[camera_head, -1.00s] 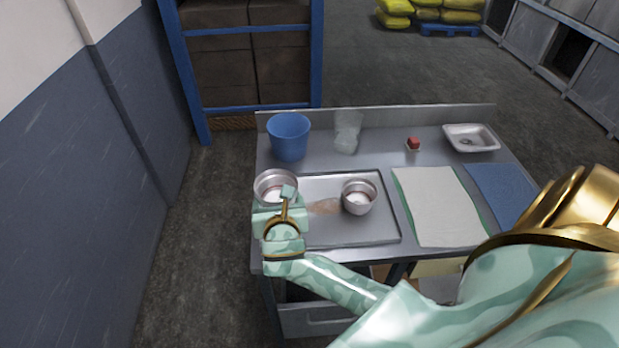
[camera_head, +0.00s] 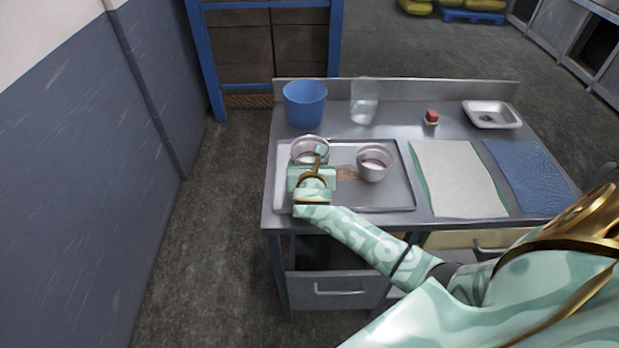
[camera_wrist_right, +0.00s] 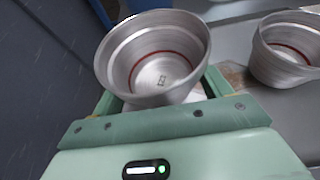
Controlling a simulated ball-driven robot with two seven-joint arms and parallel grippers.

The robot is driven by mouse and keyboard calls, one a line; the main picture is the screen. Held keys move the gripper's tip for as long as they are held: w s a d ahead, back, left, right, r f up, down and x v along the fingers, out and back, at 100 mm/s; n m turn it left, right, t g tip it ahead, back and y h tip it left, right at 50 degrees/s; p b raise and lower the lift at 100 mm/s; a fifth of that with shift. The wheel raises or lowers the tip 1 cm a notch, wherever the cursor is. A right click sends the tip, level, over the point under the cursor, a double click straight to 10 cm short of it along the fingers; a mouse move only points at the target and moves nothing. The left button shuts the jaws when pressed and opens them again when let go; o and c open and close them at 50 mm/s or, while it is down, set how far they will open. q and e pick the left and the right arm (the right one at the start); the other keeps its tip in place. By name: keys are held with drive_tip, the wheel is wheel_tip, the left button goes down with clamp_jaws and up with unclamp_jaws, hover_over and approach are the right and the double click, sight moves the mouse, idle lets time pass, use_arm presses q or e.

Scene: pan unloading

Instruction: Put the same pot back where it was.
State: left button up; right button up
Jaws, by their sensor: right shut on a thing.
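My right gripper (camera_head: 311,170) is shut on a metal pot (camera_head: 309,146) above the left part of the grey tray (camera_head: 396,190). In the right wrist view the pot (camera_wrist_right: 150,62) is upright between the fingers, with a red line and a small mark inside. I cannot tell whether its base touches the tray. A second, similar pot (camera_head: 374,163) stands on the tray to the right, and it also shows in the right wrist view (camera_wrist_right: 288,50). My left gripper is not in view.
A brownish stain (camera_head: 347,173) lies on the tray between the pots. Behind stand a blue bucket (camera_head: 305,104) and a clear container (camera_head: 364,102). To the right lie a pale cloth (camera_head: 458,180), a blue cloth (camera_head: 531,176), a small red item (camera_head: 432,116) and a white dish (camera_head: 492,114).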

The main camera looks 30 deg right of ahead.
drive_tip(key=shift+w+d+f, duration=0.25)
drive_tip(key=shift+w+f, duration=0.15)
drive_tip(key=shift+f, duration=0.2)
wheel_tip(320, 180, down, 3)
drive_tip(key=shift+w+f+b, duration=0.1)
drive_tip(key=shift+f+b, duration=0.1)
drive_tip(key=shift+b, duration=0.85)
drive_tip(key=shift+r, duration=0.1)
drive_tip(key=o, duration=1.1)
